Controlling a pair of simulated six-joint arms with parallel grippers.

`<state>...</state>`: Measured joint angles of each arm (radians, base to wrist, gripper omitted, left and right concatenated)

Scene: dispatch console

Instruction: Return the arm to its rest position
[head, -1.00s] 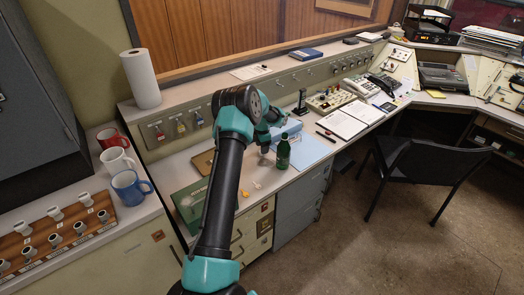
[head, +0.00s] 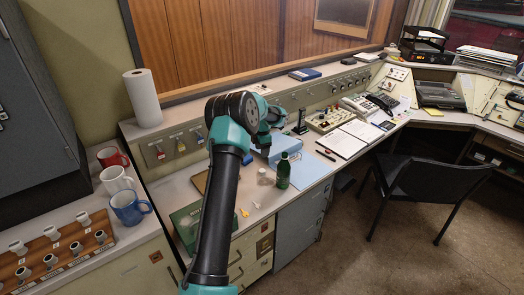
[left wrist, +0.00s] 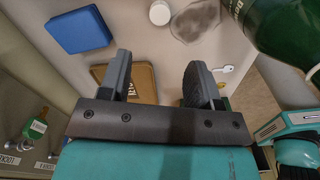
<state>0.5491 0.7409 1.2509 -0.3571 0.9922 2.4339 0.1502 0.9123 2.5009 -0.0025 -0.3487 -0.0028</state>
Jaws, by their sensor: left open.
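My left arm reaches up from the bottom of the head view and bends over the console desk. My left gripper (left wrist: 158,78) is open in the left wrist view, with nothing between its two fingers. In the head view its wrist end (head: 263,141) points down above the desk, and the fingers are hard to make out. Below the gripper lie a brown board (left wrist: 145,75) and a blue block (left wrist: 76,31), apart from the fingers. My right gripper is not in view.
Keys with yellow and white heads (head: 244,213) lie near the front edge. Mugs (head: 128,207), a paper roll (head: 143,98) and a chair (head: 425,185) stand farther off.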

